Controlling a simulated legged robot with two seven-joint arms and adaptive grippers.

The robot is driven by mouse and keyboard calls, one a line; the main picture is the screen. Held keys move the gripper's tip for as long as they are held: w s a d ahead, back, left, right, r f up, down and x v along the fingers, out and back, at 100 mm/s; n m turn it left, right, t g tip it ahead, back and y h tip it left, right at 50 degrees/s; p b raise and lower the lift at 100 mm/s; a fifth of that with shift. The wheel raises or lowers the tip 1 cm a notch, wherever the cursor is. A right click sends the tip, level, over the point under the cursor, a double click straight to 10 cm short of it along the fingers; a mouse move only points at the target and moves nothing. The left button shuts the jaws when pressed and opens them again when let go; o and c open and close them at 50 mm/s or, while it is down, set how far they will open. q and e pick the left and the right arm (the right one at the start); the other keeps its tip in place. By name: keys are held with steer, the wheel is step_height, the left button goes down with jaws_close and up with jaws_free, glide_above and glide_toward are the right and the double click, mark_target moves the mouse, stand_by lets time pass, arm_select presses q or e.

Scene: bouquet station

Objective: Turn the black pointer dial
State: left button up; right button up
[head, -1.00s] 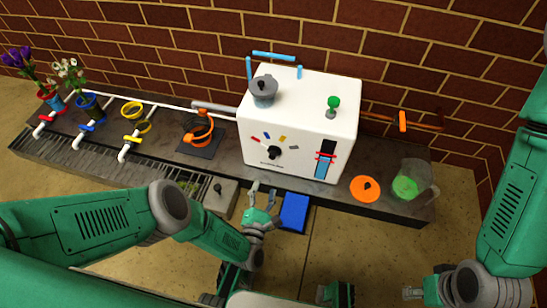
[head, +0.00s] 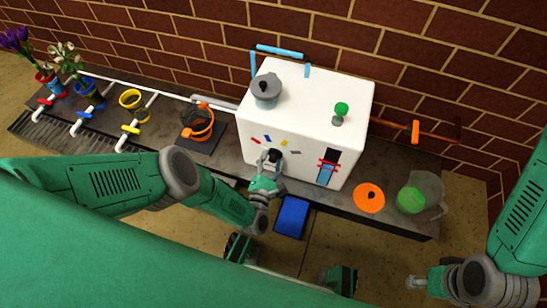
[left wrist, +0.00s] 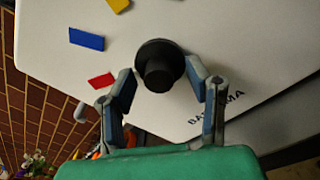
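The black pointer dial (head: 274,154) is on the front face of a white box-shaped machine (head: 222,131), with red, blue, yellow and grey marks around its upper side. In the left wrist view the round dial (left wrist: 158,66) faces me, its knob standing out. My left gripper (head: 268,165) is at the dial and partly covers it. In the left wrist view the left gripper (left wrist: 160,80) is open, one finger on each side of the dial; I cannot tell whether they touch it. My right gripper (head: 414,282) is away at the lower right, its opening unclear.
A blue block-shaped pedal (head: 292,216) is below the machine. An orange disc (head: 369,198) and a clear jug with green contents (head: 412,200) are on the counter to the right.

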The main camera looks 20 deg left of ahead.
arm_select(q)
jaws_close()
steer(key=shift+d, duration=0.15)
